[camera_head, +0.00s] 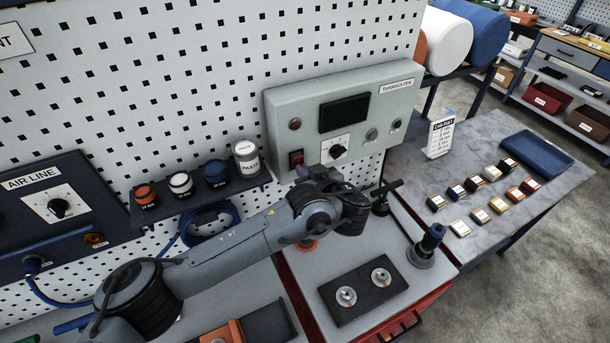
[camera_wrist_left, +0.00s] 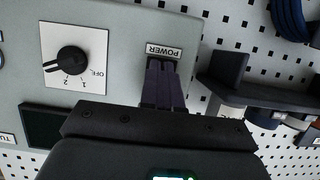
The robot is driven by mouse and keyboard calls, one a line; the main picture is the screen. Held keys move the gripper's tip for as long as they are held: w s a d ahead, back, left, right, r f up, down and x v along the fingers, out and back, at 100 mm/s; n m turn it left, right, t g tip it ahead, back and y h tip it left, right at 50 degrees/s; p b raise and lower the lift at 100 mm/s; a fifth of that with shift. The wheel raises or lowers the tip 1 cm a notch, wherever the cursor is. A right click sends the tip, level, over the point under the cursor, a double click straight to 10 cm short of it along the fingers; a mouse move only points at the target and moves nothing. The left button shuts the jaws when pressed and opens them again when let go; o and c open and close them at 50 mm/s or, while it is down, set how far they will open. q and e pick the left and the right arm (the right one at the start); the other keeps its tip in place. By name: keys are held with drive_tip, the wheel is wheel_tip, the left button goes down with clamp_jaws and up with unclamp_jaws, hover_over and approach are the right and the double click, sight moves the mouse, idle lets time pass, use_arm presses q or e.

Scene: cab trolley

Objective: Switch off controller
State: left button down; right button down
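The grey controller box (camera_head: 350,115) hangs on the pegboard, with a dark display, a black rotary knob (camera_head: 338,151) and a red power switch (camera_head: 296,158) at its lower left. In the left wrist view the controller (camera_wrist_left: 125,22) appears turned over, with the knob (camera_wrist_left: 72,60) on a white plate marked OFF, 1, 2. My left gripper (camera_head: 304,171) is at the lower left of the controller. In the wrist view its fingers (camera_wrist_left: 163,85) are together, empty, beside the POWER label (camera_wrist_left: 163,51). They hide the switch there; contact cannot be told. My right gripper is not in view.
A small shelf (camera_head: 205,198) with several paint pots stands left of the controller, close to my left arm. Below are a black plate with two dials (camera_head: 363,290) and a blue-handled tool (camera_head: 428,245). A bench (camera_head: 465,160) stands at right.

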use_arm(q)
drive_tip(key=shift+w+a+r, duration=0.1)
drive_tip(key=shift+r, duration=1.05)
drive_tip(key=shift+s+d+r, duration=0.25)
drive_tip(key=shift+s+d, duration=0.05)
drive_tip(key=v, duration=1.3)
drive_tip(key=shift+b, duration=0.4)
drive_tip(key=shift+s+r, duration=0.1)
drive_tip(key=shift+r, duration=0.05)
